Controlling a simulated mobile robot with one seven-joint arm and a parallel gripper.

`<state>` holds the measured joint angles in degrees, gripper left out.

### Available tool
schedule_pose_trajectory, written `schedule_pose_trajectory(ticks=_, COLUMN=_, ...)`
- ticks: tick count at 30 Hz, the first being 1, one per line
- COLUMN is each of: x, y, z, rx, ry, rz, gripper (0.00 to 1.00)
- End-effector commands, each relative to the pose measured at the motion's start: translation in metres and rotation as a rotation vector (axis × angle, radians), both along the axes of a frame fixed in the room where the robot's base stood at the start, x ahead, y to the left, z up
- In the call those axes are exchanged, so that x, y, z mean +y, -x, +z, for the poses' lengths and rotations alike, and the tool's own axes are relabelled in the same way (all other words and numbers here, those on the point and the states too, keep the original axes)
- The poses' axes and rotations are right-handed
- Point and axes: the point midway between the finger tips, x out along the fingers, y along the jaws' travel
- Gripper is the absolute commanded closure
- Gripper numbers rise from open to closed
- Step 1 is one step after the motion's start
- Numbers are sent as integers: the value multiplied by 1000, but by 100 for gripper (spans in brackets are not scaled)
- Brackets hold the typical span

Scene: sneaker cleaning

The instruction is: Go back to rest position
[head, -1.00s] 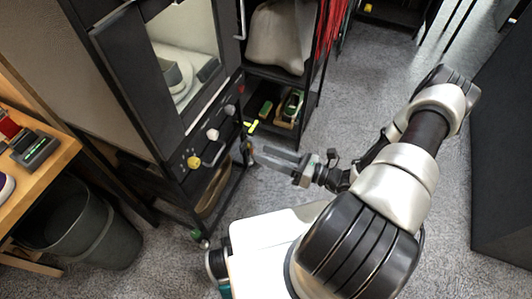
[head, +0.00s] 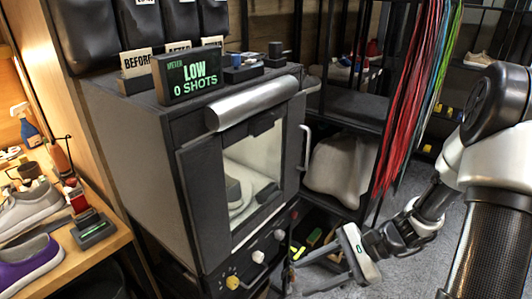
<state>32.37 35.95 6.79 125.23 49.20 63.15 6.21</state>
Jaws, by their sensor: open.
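My gripper (head: 302,274) is at the lower middle of the head view, its fingers pointing left toward the lower front of the dark cabinet machine (head: 140,130). The fingers are spread apart and nothing is between them. My arm comes in from the right edge, bent downward to the wrist. The gripper is near the row of knobs, with the white knob (head: 258,256) and the yellow knob (head: 232,282) to its left. I cannot tell whether the fingers touch anything.
The machine has a glass door window with a sneaker (head: 238,192) inside. A display (head: 188,76) on top reads "LOW 0 SHOTS". A wooden bench (head: 70,270) with shoes stands at left. Laces (head: 408,90) hang behind my arm. Carpet (head: 405,270) is open below my wrist.

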Motion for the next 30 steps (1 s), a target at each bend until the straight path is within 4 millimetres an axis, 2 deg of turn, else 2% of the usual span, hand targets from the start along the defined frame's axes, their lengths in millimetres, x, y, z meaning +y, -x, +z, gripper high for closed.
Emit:
schedule_pose_trajectory(ticks=1, x=2, y=3, z=17, rx=-70, ry=78, rz=80, gripper=56)
schedule_pose_trajectory(ticks=9, x=3, y=25, z=93, rx=-436, ry=454, rz=479, gripper=56)
schedule_pose_trajectory(ticks=16, x=0, y=42, z=160, rx=-775, ry=746, rz=746, gripper=56)
schedule_pose_trajectory(ticks=21, x=-12, y=61, z=192, rx=-904, ry=892, rz=858, gripper=56)
schedule_pose_trajectory(ticks=30, x=-32, y=87, z=229, rx=-1049, ry=1090, rz=965, gripper=56)
